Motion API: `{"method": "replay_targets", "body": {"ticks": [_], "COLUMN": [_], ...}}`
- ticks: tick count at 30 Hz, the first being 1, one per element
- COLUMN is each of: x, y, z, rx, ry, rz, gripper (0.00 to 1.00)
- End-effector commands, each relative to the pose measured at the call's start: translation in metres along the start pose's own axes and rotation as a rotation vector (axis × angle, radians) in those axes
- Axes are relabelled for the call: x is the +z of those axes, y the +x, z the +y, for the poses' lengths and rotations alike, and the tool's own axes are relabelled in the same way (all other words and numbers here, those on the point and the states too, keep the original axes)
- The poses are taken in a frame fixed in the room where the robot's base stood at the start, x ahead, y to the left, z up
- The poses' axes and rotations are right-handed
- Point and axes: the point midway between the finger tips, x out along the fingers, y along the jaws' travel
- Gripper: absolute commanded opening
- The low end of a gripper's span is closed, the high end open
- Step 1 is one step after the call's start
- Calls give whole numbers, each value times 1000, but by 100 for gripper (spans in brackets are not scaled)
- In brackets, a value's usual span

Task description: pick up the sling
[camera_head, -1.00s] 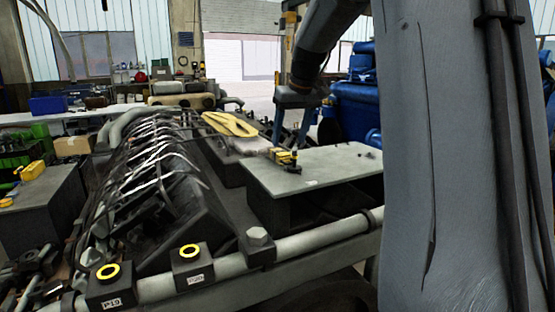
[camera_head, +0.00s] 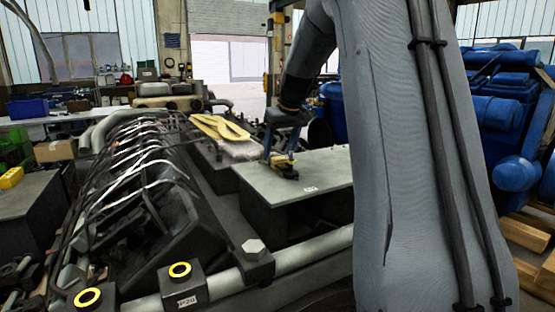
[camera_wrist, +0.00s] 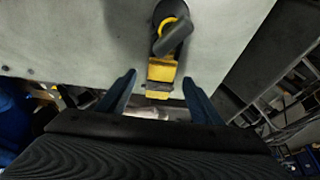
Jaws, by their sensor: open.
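The yellow sling (camera_head: 220,127) appears as a flat loop on a pale surface beyond the dark block, in the head view. I cannot make it out in the wrist view. My gripper (camera_head: 281,152) is open over the near grey-topped block, to the right of the sling and apart from it. In the wrist view my two blue-grey fingers (camera_wrist: 159,80) are spread and empty. A yellow and black lifting device (camera_wrist: 162,68) stands on the grey top just ahead of and between the fingertips; it also shows in the head view (camera_head: 287,170), partly hidden.
The grey-topped block (camera_head: 318,174) has bare room around the device. A dark engine (camera_head: 150,190) with pale looped lines lies to the left. A pale rail (camera_head: 300,255) with a bolt and yellow-ringed blocks runs in front. Blue machinery (camera_head: 505,110) stands at the right.

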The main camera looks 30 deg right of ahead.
Motion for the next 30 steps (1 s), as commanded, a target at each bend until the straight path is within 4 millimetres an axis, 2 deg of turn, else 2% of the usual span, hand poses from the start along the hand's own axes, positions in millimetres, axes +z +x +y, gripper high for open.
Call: {"method": "replay_targets", "body": {"ticks": [5, 12, 21, 30], "x": [0, -1, -1, -3], "y": [14, 16, 16, 11], "z": [-2, -2, -2, -2], "rx": [-1, -1, -1, 0], "ry": [-1, -2, -2, -2], "rz": [0, 1, 1, 4], "gripper": [59, 58, 7, 6]}}
